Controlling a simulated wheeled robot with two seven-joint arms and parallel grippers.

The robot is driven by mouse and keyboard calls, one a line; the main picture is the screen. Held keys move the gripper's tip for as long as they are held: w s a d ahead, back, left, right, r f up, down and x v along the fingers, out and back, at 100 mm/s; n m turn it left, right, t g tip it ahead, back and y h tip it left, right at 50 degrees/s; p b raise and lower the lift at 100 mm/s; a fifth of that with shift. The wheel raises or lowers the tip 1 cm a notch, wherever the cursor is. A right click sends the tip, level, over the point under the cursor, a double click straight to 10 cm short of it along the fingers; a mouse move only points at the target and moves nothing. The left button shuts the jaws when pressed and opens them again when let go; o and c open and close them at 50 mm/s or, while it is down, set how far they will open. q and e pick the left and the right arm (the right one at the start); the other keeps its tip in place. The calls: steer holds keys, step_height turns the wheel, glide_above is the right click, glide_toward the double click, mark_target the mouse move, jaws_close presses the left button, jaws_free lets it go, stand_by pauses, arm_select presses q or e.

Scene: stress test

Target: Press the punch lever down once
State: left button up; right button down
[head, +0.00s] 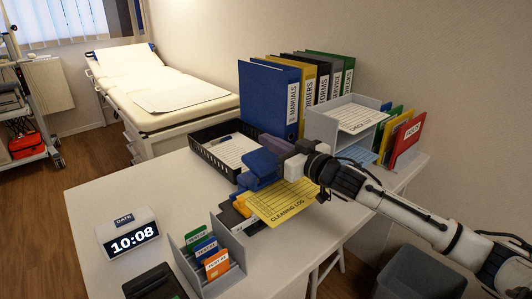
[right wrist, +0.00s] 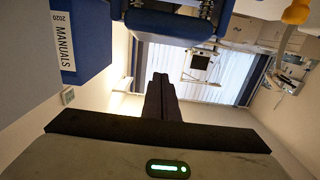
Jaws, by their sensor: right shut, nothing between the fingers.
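The hole punch has a blue lever (head: 258,168), raised over a dark base (head: 233,215), on the white desk. A yellow cleaning log sheet (head: 285,204) lies at the punch. My right gripper (head: 266,143) is shut and empty, just above and behind the blue lever; whether it touches the lever cannot be told. In the right wrist view its dark fingers (right wrist: 161,98) are together, and a blue part of the punch (right wrist: 168,24) shows at the top. My left gripper is not in view.
Behind stand a blue manuals binder (head: 270,98) and other binders. A black paper tray (head: 205,148) and a grey letter tray (head: 338,140) flank my gripper. A clock (head: 128,234) and a card holder (head: 208,255) stand in front.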

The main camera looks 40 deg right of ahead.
mark_target(266, 160)
steer(key=f, duration=0.1)
steer(key=w+f, duration=0.1)
steer(key=f, duration=0.1)
steer(key=shift+w+b, duration=0.15)
steer(key=shift+b, duration=0.15)
steer(key=shift+w+a+f, duration=0.1)
steer(key=shift+f, duration=0.3)
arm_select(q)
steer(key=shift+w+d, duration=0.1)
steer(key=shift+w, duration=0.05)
